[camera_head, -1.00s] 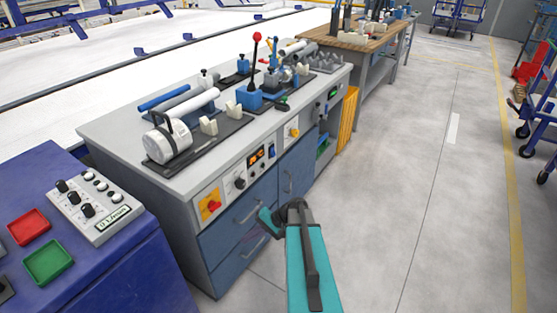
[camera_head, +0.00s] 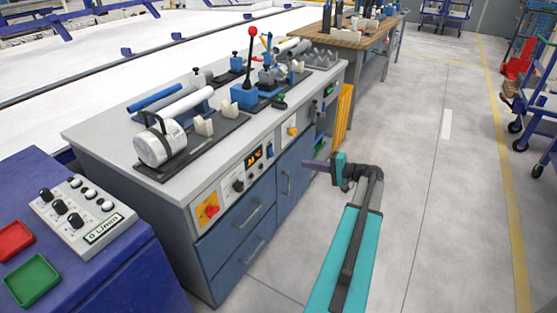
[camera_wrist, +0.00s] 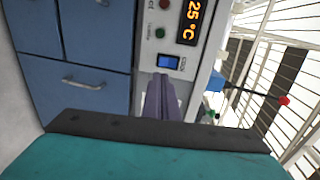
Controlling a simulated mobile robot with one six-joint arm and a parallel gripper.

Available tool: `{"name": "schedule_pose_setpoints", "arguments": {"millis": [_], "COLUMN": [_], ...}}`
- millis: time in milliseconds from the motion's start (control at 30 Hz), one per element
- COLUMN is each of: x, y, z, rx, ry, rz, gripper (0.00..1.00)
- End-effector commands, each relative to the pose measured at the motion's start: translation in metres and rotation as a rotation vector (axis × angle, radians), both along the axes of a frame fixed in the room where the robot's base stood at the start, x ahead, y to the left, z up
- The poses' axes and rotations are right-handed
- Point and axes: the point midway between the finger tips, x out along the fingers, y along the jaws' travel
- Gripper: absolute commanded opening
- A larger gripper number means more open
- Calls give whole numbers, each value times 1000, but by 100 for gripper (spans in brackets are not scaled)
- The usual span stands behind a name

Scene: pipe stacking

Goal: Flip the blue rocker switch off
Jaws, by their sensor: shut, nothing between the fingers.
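The blue rocker switch (camera_wrist: 168,62) sits on the light control panel in the wrist view, beside the orange temperature display (camera_wrist: 190,24). In the head view the switch (camera_head: 270,149) is small, right of the display. My gripper (camera_wrist: 160,78) is shut and empty. Its purple-grey fingers point at the panel, with the tips just below the switch in the wrist view. I cannot tell whether they touch the panel. In the head view my gripper (camera_head: 305,164) is to the right of the switch, in front of the bench. The rocker's position is too small to read.
A red-and-yellow rotary switch (camera_head: 207,210) and a black knob (camera_head: 238,186) are on the same panel. Blue drawers (camera_head: 237,235) lie below. A red-tipped lever (camera_head: 251,50) stands on the benchtop.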

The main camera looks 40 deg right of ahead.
Motion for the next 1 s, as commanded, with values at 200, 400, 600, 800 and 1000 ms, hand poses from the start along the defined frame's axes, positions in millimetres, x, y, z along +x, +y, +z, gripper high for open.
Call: {"name": "schedule_pose_setpoints", "arguments": {"millis": [200,400,600,800,1000], "x": [-1,0,11,33,60], "y": [-1,-1,2,7,13], "z": [1,0,-2,-7,-12], "rx": [0,0,0,0,1], "ry": [-2,-1,-1,-1,-1], "rz": [-2,-1,0,1,-1], "gripper": [0,0,0,0,0]}}
